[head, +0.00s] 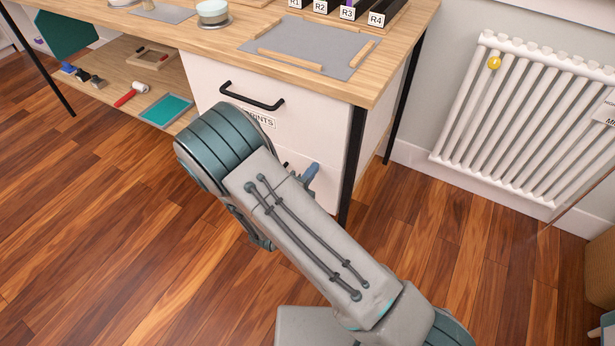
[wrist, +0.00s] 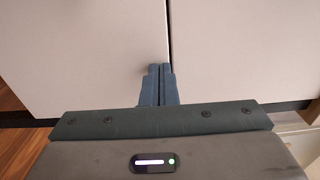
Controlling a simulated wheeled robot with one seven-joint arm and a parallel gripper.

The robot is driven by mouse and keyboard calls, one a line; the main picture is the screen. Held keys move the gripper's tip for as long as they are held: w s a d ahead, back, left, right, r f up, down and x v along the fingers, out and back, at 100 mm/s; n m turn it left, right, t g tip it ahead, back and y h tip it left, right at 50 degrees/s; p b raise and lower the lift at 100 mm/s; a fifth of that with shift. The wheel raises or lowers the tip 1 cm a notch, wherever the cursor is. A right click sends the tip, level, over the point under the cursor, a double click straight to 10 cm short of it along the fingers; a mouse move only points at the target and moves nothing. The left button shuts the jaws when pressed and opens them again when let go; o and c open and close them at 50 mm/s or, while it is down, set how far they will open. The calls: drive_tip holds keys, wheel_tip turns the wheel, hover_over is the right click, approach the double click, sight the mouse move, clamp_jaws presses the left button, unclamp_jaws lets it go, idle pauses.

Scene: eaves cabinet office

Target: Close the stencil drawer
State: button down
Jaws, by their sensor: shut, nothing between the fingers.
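The cabinet under the desk has a white upper drawer (head: 235,88) with a black bar handle (head: 252,98) and a label ending in "INTS". A lower white front (head: 325,148) shows beneath it, mostly hidden by my arm; its label cannot be read, and I cannot tell how far it stands out. My gripper (wrist: 160,68) is shut and empty, its blue fingertips at a pale front panel (wrist: 80,50) beside a dark seam. I cannot tell whether they touch it. In the head view, part of the blue gripper (head: 310,172) shows beside my arm at the lower front.
A black desk leg (head: 352,165) stands right of the cabinet. A white radiator (head: 520,120) is on the wall at right. A low shelf (head: 125,75) at left holds a red roller and a teal tray. The wooden floor (head: 90,220) at left is clear.

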drive_tip(key=p+v, duration=0.3)
drive_tip(key=v, duration=1.1)
drive_tip(key=shift+d, duration=0.15)
drive_tip(key=s+d+r+m+g+h+p, duration=0.1)
drive_tip(key=s+d+r+m+g+p, duration=0.1)
drive_tip(key=d+r+m+g+p, duration=0.85)
drive_tip(key=s+d+r+m+g+h+p, duration=0.15)
drive_tip(key=d+r+m+g, duration=0.5)
drive_tip(key=r+m, duration=0.85)
drive_tip(key=s+d+r+m+t+y+p, duration=0.1)
drive_tip(key=s+r+m+y+p, duration=0.1)
drive_tip(key=r+m, duration=0.5)
drive_tip(key=s+d+r+m+t+y+p, duration=0.1)
drive_tip(key=s+d+r+m+y+p, duration=0.1)
drive_tip(key=r+m+y+p, duration=0.3)
drive_tip(key=s+d+r+m+t+y+p, duration=0.1)
drive_tip(key=s+d+r+m+y+p, duration=0.1)
drive_tip(key=r+m+p, duration=0.4)
wheel_tip(320, 180, up, 5)
drive_tip(key=m+y, duration=0.1)
drive_tip(key=m, duration=0.4)
drive_tip(key=shift+s+r+t+y, duration=0.2)
drive_tip(key=shift+s+t+y, duration=0.1)
drive_tip(key=shift+t+y, duration=0.1)
